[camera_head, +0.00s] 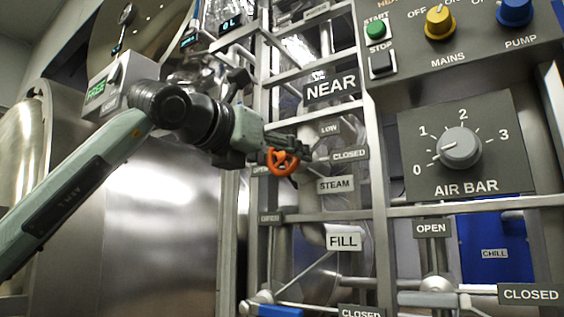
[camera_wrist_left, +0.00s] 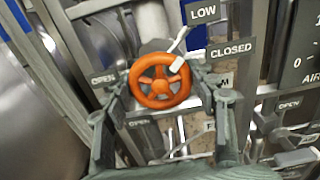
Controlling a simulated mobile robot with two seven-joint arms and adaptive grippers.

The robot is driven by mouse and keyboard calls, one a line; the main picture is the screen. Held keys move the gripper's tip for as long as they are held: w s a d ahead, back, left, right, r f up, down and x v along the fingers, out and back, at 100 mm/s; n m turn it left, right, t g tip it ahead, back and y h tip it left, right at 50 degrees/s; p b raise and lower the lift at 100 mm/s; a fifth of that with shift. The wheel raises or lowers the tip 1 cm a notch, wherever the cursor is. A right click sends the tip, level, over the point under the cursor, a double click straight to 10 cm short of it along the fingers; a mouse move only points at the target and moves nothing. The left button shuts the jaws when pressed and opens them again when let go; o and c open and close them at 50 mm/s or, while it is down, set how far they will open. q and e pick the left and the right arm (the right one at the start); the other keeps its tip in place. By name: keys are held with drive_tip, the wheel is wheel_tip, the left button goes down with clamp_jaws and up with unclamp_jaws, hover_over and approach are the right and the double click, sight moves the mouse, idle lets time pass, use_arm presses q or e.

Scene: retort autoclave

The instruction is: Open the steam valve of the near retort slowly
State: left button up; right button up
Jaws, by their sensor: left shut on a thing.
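The steam valve's orange spoked handwheel (camera_head: 283,161) is on the pipework by the STEAM label (camera_head: 336,185), below the NEAR sign (camera_head: 331,88). It also shows in the left wrist view (camera_wrist_left: 160,84). My left gripper (camera_head: 292,150) is shut on the handwheel, with one finger on each side of its rim in the left wrist view. A white mark (camera_wrist_left: 177,66) sits at the wheel's upper right, on the side of the CLOSED label (camera_wrist_left: 231,50). The LOW label (camera_wrist_left: 202,11) is above, and an OPEN label (camera_wrist_left: 103,79) is on the left. My right gripper is out of view.
A metal pipe frame (camera_head: 380,150) stands close around the valve. To the right are the AIR BAR dial (camera_head: 459,147) and a panel with the green START button (camera_head: 376,30) and yellow MAINS knob (camera_head: 440,22). The FILL label (camera_head: 343,241) hangs below.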

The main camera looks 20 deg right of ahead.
use_arm(q)
drive_tip(key=shift+f, duration=0.1)
idle(0.4)
drive_tip(key=o, duration=1.2)
drive_tip(key=shift+c, duration=0.2)
drive_tip(key=v, duration=1.2)
